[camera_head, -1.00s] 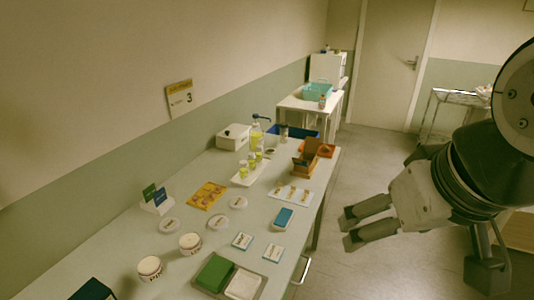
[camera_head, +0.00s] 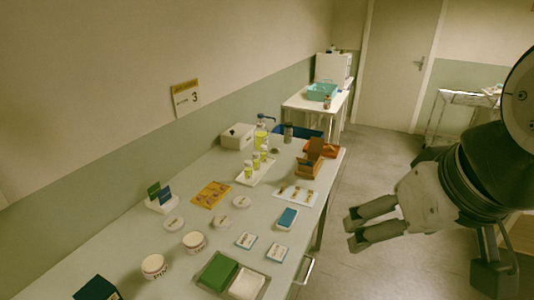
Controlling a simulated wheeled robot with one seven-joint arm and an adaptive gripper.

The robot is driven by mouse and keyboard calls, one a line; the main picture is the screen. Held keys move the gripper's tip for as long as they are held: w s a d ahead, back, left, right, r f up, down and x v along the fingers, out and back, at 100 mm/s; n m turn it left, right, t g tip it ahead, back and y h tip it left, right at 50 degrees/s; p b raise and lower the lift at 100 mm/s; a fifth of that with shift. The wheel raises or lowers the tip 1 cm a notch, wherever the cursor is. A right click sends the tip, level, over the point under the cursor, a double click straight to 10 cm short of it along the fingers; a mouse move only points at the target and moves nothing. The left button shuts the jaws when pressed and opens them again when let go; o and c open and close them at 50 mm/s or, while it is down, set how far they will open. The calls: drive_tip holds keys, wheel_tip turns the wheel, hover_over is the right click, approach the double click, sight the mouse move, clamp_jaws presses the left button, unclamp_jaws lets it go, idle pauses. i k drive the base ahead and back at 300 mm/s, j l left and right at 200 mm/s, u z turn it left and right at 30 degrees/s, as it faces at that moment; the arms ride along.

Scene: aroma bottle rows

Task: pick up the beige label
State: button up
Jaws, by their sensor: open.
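Several small tan or beige pieces lie on a white sheet (camera_head: 310,203) near the right edge of the long table. They are too small to tell which one is the beige label, or whether they are labels at all. My gripper (camera_head: 354,232) is open, with its two grey fingers pointing left and apart. Nothing shows between them. In the picture it is to the right of the table edge, over the floor, and below and right of the white sheet.
The table (camera_head: 221,226) holds a blue-topped box (camera_head: 288,218), two white cards (camera_head: 246,240), round discs (camera_head: 174,223), white jars (camera_head: 194,242), a yellow card (camera_head: 211,195), a tray (camera_head: 205,284) with a green pad, yellow bottles (camera_head: 256,160) and an orange-brown box (camera_head: 310,161).

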sight(296, 192)
drive_tip(key=u, duration=0.4)
drive_tip(key=i+l+u, duration=0.25)
drive_tip(key=l+u, duration=0.25)
drive_tip(key=i+l+u, duration=0.1)
drive_tip(key=l+u, duration=0.15)
drive_tip(key=i+l, duration=0.1)
drive_tip(key=l, duration=0.4)
drive_tip(key=i+l+u, duration=0.1)
drive_tip(key=l, duration=0.4)
drive_tip(key=i+l+u, duration=0.1)
drive_tip(key=l, duration=0.45)
drive_tip(key=i+j, duration=0.05)
